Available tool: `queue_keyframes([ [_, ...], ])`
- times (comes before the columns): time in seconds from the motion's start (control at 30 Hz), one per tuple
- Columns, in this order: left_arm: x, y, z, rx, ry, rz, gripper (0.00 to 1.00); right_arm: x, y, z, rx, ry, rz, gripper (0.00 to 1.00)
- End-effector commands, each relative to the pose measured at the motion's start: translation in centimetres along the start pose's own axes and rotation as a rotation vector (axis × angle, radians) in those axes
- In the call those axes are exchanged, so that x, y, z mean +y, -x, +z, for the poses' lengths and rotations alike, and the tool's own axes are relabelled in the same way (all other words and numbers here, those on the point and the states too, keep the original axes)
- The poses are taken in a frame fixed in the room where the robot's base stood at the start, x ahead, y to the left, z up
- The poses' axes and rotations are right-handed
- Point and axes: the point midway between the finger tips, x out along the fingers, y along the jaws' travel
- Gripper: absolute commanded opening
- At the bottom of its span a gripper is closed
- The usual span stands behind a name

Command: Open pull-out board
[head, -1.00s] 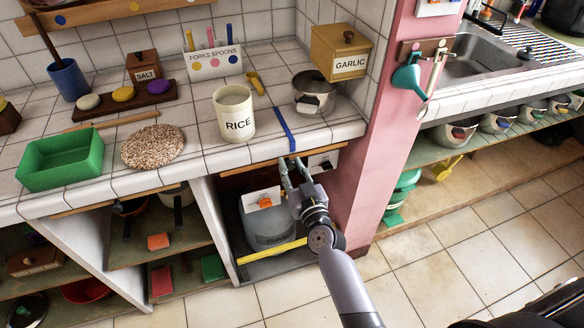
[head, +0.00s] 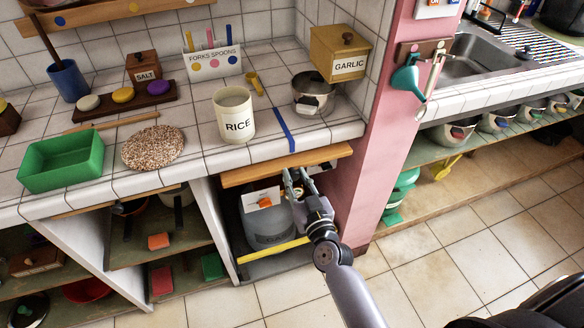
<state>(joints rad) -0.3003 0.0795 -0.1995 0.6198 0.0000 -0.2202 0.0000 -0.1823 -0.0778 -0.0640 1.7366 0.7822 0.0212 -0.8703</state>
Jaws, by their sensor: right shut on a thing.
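The pull-out board (head: 246,173) is a light wooden slab just under the tiled counter's front edge, above an open bay. It sticks out past the counter edge as a strip. My right gripper (head: 291,176) is at the middle of the board's front edge, shut on the board. The exact grip is partly hidden by the fingers. My left gripper is not in view.
The counter above holds a RICE jar (head: 234,114), a metal pot (head: 313,92), a green tray (head: 61,160) and a round mat (head: 153,147). A pink pillar (head: 375,130) stands close on the right. The floor (head: 440,240) in front is clear.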

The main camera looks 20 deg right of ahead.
Motion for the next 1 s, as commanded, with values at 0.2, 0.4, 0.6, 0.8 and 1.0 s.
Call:
queue_keyframes([
  [0.2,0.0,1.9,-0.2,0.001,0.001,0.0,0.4,-0.1,6.7,-0.1,-0.01,0.003,-0.005,0.0],
  [0.4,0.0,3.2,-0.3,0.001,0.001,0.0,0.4,-0.1,12.3,-0.1,-0.009,0.002,-0.005,0.0],
  [0.6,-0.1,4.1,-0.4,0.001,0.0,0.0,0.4,-0.1,16.5,-0.1,-0.006,0.001,-0.004,0.0],
  [0.8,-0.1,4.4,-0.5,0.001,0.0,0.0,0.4,-0.1,18.6,-0.1,-0.003,-0.001,-0.002,0.0],
  [1.0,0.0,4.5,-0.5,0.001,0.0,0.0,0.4,-0.1,19.1,0.0,-0.001,-0.002,-0.002,0.0],
])
